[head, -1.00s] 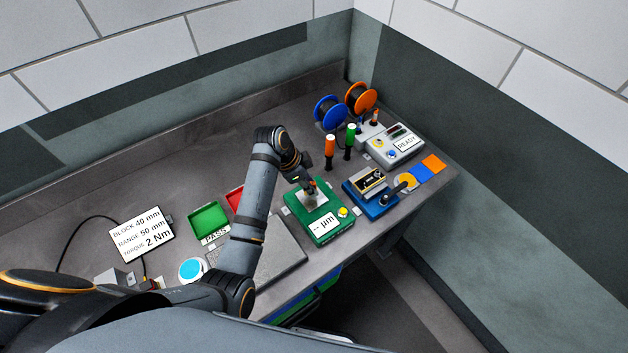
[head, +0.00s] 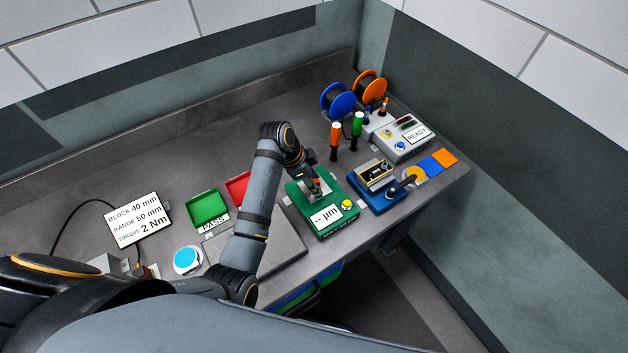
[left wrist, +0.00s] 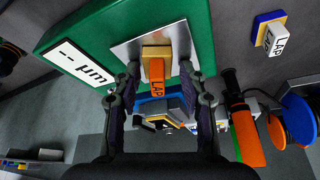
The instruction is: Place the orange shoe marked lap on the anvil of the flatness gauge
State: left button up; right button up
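The orange shoe marked LAP (left wrist: 157,75) has a tan base and shows between my fingers in the left wrist view. Its base appears to rest on the silver anvil plate (left wrist: 125,52) of the green flatness gauge (left wrist: 200,30). My left gripper (left wrist: 160,72) is open around the shoe, with a gap visible on each side. In the head view, the left gripper (head: 318,190) is low over the gauge (head: 338,224), whose display reads "-- µm"; the fingers largely hide the shoe there. My right gripper is not in view.
A white-topped block marked LAP (left wrist: 277,38) lies off to one side of the gauge. A blue fixture (head: 388,199) is right of the gauge. Orange (head: 335,135) and green (head: 358,123) handled tools stand behind. Green (head: 207,207) and red (head: 238,187) trays are left.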

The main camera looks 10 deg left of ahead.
aim_at(303, 189)
pick_arm(q)
jog(key=shift+r, duration=0.1)
jog(key=shift+a+r, duration=0.15)
jog(key=shift+r, duration=0.2)
jog(key=v, duration=1.1)
jog(key=shift+r+p, duration=0.3)
jog(key=shift+p, duration=0.1)
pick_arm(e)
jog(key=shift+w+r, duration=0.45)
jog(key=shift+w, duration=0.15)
pick_arm(q)
jog(key=shift+f, duration=0.1)
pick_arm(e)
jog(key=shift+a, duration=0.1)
